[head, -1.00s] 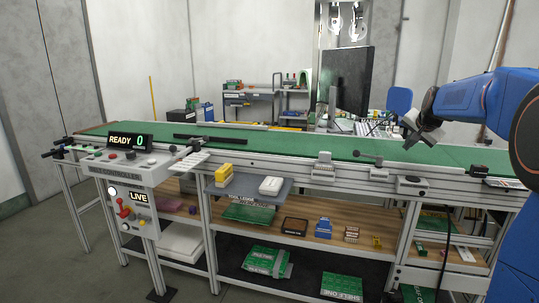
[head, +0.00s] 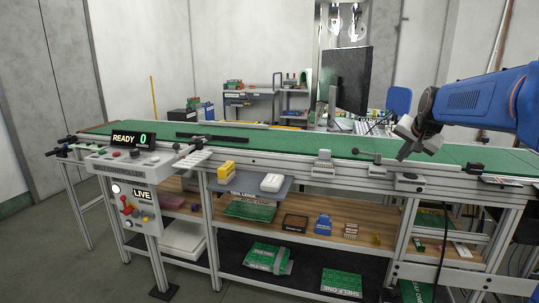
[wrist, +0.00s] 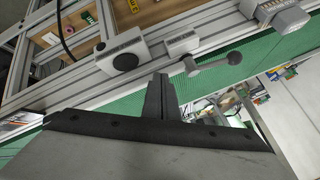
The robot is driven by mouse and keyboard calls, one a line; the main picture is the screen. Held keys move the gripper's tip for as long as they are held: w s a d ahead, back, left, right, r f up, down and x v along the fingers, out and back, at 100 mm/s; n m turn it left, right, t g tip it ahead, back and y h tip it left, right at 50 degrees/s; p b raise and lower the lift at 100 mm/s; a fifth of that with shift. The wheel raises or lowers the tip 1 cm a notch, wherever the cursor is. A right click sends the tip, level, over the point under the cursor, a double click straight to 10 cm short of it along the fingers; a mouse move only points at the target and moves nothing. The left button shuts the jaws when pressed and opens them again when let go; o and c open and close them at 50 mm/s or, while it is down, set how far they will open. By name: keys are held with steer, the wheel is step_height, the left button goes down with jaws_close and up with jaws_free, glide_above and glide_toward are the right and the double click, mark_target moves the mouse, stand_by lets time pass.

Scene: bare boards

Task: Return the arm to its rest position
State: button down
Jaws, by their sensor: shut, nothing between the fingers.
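My gripper (head: 403,155) is at the right in the head view, at the end of my blue arm, pointing down and left above the green conveyor belt (head: 300,145). In the wrist view the fingers of my gripper (wrist: 161,78) are together with nothing between them. They point toward the metal side rail (wrist: 130,62) of the conveyor. I cannot tell the exact gap between the fingertips and the belt.
A control box (head: 135,160) with a READY display (head: 132,139) stands at the left. A black monitor (head: 350,78) stands behind the belt. Small fixtures line the front rail.

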steer(key=s+a+f+n+g, duration=0.1)
steer(key=s+a+f, duration=0.15)
steer(key=s, duration=0.45)
steer(key=s+a+f+n, duration=0.1)
steer(key=s+a+n, duration=0.1)
steer(key=s+a, duration=0.3)
steer(key=s+a+f+n+g, duration=0.1)
steer(key=s+a+f, duration=0.15)
steer(key=s, duration=0.55)
steer(key=s+a+f+n, duration=0.1)
steer(key=s+f, duration=0.3)
steer(key=s, duration=0.3)
steer(key=s+a+f+n+g, duration=0.1)
steer(key=s+a+f+n, duration=0.1)
steer(key=s+f, duration=0.2)
steer(key=s+a+f+n+y, duration=0.1)
steer(key=s+f, duration=0.3)
steer(key=s, duration=0.7)
steer(key=shift+a+n, duration=0.4)
